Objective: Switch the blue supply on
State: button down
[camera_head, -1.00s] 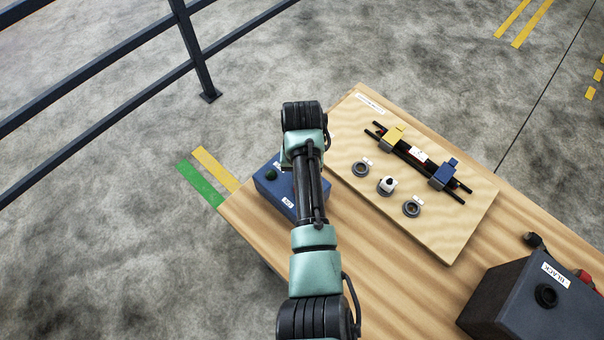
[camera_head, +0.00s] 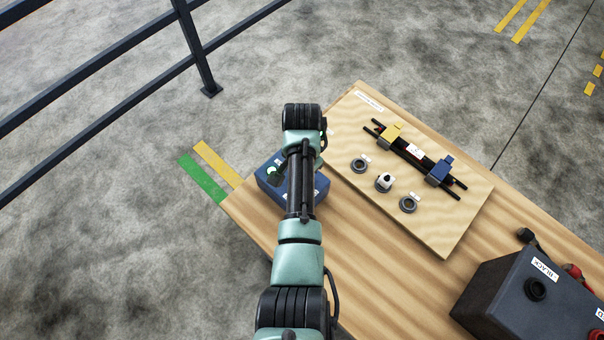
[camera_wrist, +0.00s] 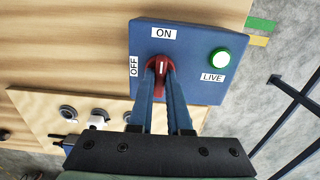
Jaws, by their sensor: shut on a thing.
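The blue supply box (camera_wrist: 200,45) fills the upper middle of the wrist view. It also shows in the head view (camera_head: 268,188), partly behind my arm. Its red rotary knob (camera_wrist: 158,61) has a white mark that points up at the ON label (camera_wrist: 163,34); the OFF label (camera_wrist: 134,67) is to its left. The green lamp (camera_wrist: 220,60) above the LIVE label (camera_wrist: 212,77) looks lit, with a bright centre. My gripper (camera_wrist: 161,73) is shut on the red knob, one finger on each side. The knob and fingers are hidden by my arm in the head view.
A pale board (camera_head: 440,225) on the wooden table (camera_head: 345,235) carries round sockets (camera_head: 359,165), a white knob (camera_head: 384,182) and yellow and blue clamps. A dark box labelled BLACK (camera_head: 500,295) stands at the lower right. A railing (camera_head: 195,50) stands beyond the table.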

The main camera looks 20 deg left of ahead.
jog(key=shift+w+r, duration=0.1)
jog(key=shift+w, duration=0.05)
dwell(0.3)
jog(key=c, duration=0.9)
grip_release()
jog(key=shift+o, duration=0.2)
notch_tip(320, 180, up, 13)
jog(key=shift+b, duration=0.4)
